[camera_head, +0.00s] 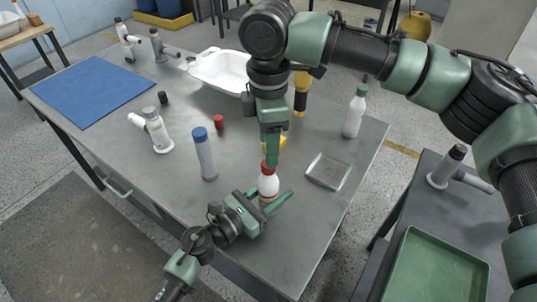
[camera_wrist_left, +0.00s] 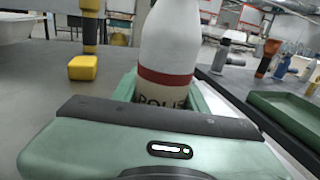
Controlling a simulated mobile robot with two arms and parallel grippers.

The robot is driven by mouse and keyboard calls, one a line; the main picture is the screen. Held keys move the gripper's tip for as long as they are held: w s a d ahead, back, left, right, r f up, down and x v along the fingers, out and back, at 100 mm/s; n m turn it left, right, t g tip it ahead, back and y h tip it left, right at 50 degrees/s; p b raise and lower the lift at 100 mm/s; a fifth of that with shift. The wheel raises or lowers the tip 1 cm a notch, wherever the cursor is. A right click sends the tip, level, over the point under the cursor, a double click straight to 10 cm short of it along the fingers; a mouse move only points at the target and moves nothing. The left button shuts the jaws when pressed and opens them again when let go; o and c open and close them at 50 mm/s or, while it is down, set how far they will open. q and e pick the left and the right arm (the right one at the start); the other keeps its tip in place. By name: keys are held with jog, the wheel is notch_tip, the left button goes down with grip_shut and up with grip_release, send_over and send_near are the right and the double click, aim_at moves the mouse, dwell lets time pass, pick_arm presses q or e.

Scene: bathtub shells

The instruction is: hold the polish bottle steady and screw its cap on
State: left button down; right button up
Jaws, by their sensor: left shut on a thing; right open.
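The polish bottle (camera_head: 268,183) is white with a red band and stands upright near the table's front edge. It also shows close up in the left wrist view (camera_wrist_left: 170,45), with part of its lettering visible and its top out of frame. My left gripper (camera_head: 268,200) is shut on the lower part of the bottle from the side. A red cap (camera_head: 269,165) shows at the bottle's top. My right gripper (camera_head: 271,153) points straight down at the cap, with open jaws. Its fingers hide part of the cap, and I cannot tell whether the cap is seated.
Another red cap-like piece (camera_head: 219,121) lies on the table. A blue-capped bottle (camera_head: 204,158), a green-capped bottle (camera_head: 355,113) and a clear tray (camera_head: 328,171) stand around. A white tub shell (camera_head: 218,72) and blue mat (camera_head: 92,91) are farther back. The front left tabletop is clear.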

aim_at(261, 201)
pick_arm(q)
jog(key=c, duration=0.7)
grip_release()
pick_arm(e)
notch_tip(261, 201, up, 7)
pick_arm(q)
jog(key=b+v, duration=0.2)
jog(key=v, duration=0.5)
jog(key=shift+f, duration=0.15)
jog(key=shift+s+a, duration=0.3)
pick_arm(e)
notch_tip(261, 201, down, 2)
